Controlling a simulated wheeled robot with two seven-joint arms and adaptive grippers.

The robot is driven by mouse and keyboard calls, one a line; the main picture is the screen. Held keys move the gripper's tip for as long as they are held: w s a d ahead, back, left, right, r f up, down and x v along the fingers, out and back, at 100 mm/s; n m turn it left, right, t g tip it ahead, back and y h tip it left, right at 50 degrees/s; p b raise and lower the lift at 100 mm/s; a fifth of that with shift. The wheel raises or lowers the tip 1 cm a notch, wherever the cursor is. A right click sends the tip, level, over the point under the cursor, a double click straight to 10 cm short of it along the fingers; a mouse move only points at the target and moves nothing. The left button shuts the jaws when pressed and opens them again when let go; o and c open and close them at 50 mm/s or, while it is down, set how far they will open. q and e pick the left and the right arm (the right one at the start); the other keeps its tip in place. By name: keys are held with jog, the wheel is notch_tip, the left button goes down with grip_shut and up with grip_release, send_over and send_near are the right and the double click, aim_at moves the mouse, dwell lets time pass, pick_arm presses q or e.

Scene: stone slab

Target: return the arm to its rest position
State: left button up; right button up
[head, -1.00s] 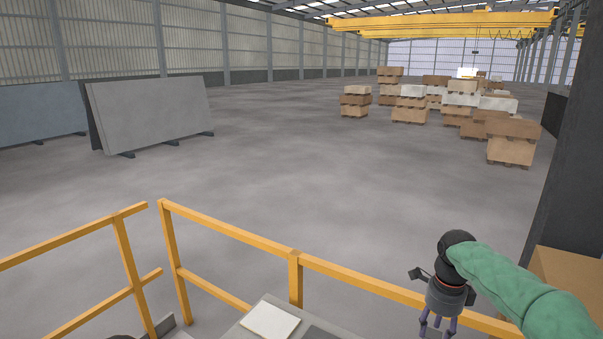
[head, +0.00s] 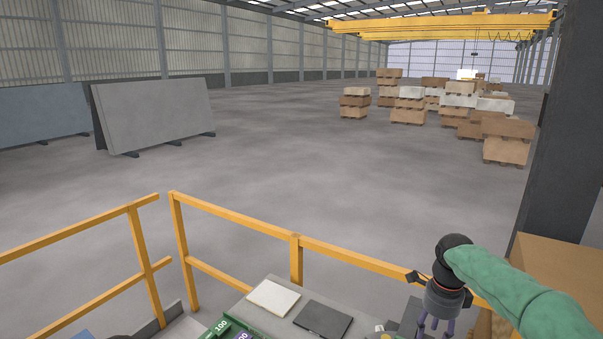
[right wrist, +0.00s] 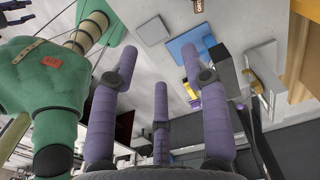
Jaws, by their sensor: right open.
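My right arm in its green sleeve comes in from the lower right of the head view. My right gripper (head: 433,328) hangs downward in front of the yellow railing, with its fingertips near the bottom edge of the picture. The gripper also shows in the right wrist view (right wrist: 160,65). Its purple fingers are spread apart, with nothing between them. My left gripper does not show in the head view.
A yellow railing (head: 296,262) crosses the foreground. Below it is a grey desk (head: 258,318) with a white pad (head: 273,298) and a dark folder (head: 323,318). A dark column (head: 560,150) and a cardboard-coloured box (head: 565,275) stand at the right. Grey slabs (head: 155,115) lean far left; the floor beyond is open.

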jog(key=s+a+f+n+y, duration=0.1)
jog(key=a+f+n, duration=0.25)
jog(key=f, duration=0.55)
jog(key=s+a+f+n+y, duration=0.1)
jog(key=a+f+n, duration=0.25)
jog(key=f, duration=0.65)
jog(key=s+a+f+n+y, duration=0.1)
jog(key=s+a+f+n, duration=0.2)
jog(key=f, duration=0.6)
jog(key=s+a+f+n, duration=0.5)
jog(key=s+f, duration=0.2)
jog(key=s, duration=0.3)
jog(key=s+a+f+n, duration=0.5)
jog(key=s+f, duration=0.2)
jog(key=s, duration=0.3)
pick_arm(q)
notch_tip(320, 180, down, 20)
jog(key=b, duration=1.9)
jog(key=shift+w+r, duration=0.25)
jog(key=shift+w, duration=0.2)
pick_arm(e)
notch_tip(320, 180, down, 18)
jog(key=w+a+n, duration=0.1)
jog(key=shift+a+n+y, duration=0.3)
jog(key=shift+a+y, duration=0.05)
jog(key=shift+y, duration=0.05)
